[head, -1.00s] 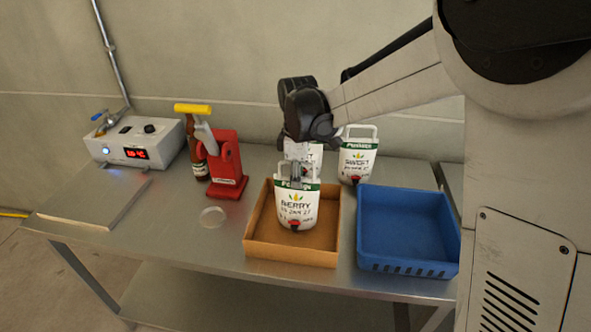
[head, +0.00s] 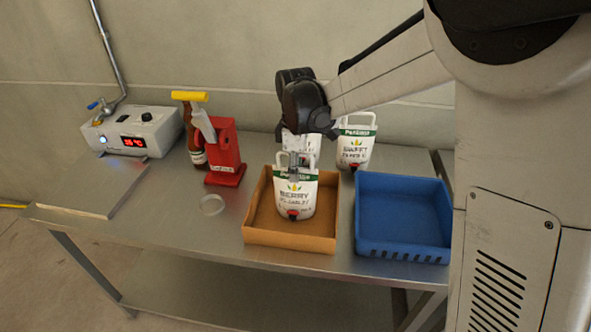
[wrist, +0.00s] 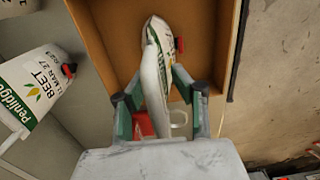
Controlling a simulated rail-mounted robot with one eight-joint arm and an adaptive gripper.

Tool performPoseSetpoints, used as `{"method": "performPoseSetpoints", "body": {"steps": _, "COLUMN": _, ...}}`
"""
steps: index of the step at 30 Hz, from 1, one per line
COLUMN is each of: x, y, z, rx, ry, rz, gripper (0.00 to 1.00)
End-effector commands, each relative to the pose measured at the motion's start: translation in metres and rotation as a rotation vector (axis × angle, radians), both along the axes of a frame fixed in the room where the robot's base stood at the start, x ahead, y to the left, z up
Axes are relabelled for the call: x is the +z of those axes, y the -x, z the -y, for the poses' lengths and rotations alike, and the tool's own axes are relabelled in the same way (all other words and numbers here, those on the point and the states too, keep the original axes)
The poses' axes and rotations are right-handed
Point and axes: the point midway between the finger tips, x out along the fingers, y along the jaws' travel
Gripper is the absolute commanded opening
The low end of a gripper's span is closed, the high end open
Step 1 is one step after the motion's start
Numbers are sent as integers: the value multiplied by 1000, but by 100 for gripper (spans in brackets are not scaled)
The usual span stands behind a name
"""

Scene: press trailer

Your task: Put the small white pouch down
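The small white pouch (head: 296,197), marked BERRY, has a green band, a top handle and a red tap. It is upright inside the orange-brown tray (head: 290,244). Whether its base touches the tray floor I cannot tell. My gripper (head: 294,166) is at the pouch's top, pointing down. In the wrist view, the green-sided fingers of my gripper (wrist: 158,80) close in from both sides on the pouch (wrist: 155,62), seen nearly edge-on. The tray (wrist: 100,42) surrounds it there.
A BEET pouch (wrist: 35,90) lies left of the tray in the wrist view. In the head view, a pouch (head: 357,146) stands behind the blue crate (head: 402,250).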

Motion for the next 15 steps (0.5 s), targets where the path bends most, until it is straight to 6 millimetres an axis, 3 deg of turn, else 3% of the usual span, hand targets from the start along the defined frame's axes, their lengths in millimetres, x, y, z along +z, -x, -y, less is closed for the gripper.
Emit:
{"method": "performPoseSetpoints", "body": {"steps": 5, "x": 15, "y": 0, "z": 0, "rx": 0, "ry": 0, "rz": 0, "gripper": 24}}
{"method": "performPoseSetpoints", "body": {"steps": 15, "x": 81, "y": -1, "z": 0, "rx": 0, "ry": 0, "rz": 0, "gripper": 24}}
